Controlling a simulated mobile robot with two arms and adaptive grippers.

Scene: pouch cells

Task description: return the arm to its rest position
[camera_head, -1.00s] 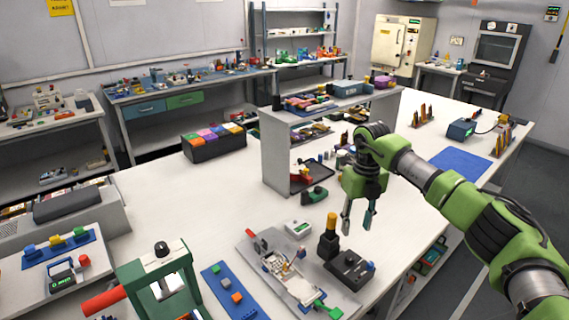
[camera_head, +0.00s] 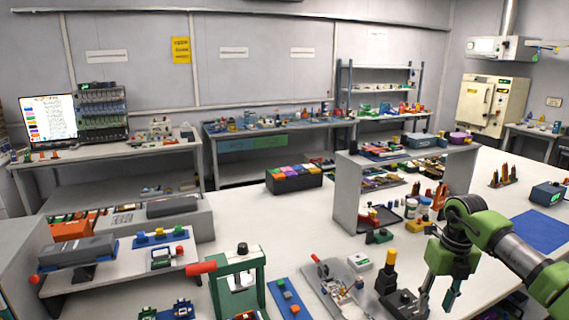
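My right gripper (camera_head: 436,300) hangs fingers down at the lower right, above the right part of the white table (camera_head: 310,218). Its two fingers are apart and nothing shows between them. A black device with a yellow-topped post (camera_head: 388,278) stands just left of the fingers in the picture. The green and grey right arm (camera_head: 505,247) comes in from the right edge. My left gripper and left arm do not show.
A green press with a red handle (camera_head: 238,278) stands at the front. Right of it are a blue strip (camera_head: 288,298) and a grey fixture plate (camera_head: 335,285). A grey shelf (camera_head: 345,190) rises behind the gripper. The table's middle left of the shelf is clear.

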